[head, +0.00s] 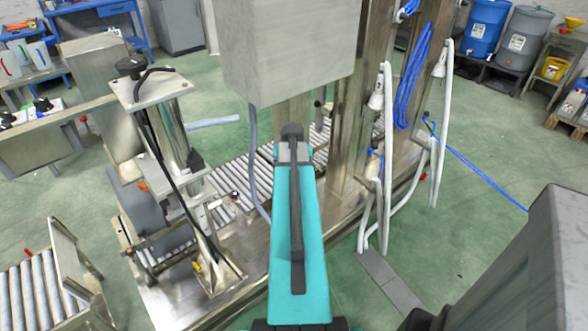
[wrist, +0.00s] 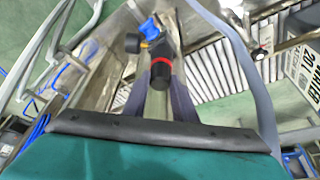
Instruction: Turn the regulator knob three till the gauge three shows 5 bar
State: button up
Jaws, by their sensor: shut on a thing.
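In the wrist view a black knob (wrist: 160,76) with a red ring sits between the two dark fingers of my gripper (wrist: 163,96). My gripper is shut on this knob. No number on the knob can be read, so I cannot tell from the picture that it is knob three. A black round part (wrist: 132,43) and a blue part (wrist: 150,28) sit just beyond it. No gauge face or needle can be read in either view. In the head view my own teal arm hides the gripper and the knob.
A large grey metal box (head: 288,52) hangs above a roller conveyor (head: 245,180). Steel posts (head: 352,130) stand to its right, with white hoses (head: 384,175) and blue cable (head: 412,75). A grey hose (wrist: 250,75) runs close beside my gripper.

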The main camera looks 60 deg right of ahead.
jog(key=shift+m, duration=0.5)
jog(key=o, duration=0.8)
jog(key=shift+c, duration=0.2)
jog(key=shift+r, duration=0.1)
jog(key=v, duration=1.3)
jog(key=shift+w+a+r, duration=0.15)
jog(key=shift+a+r, duration=0.05)
jog(key=shift+r, duration=0.1)
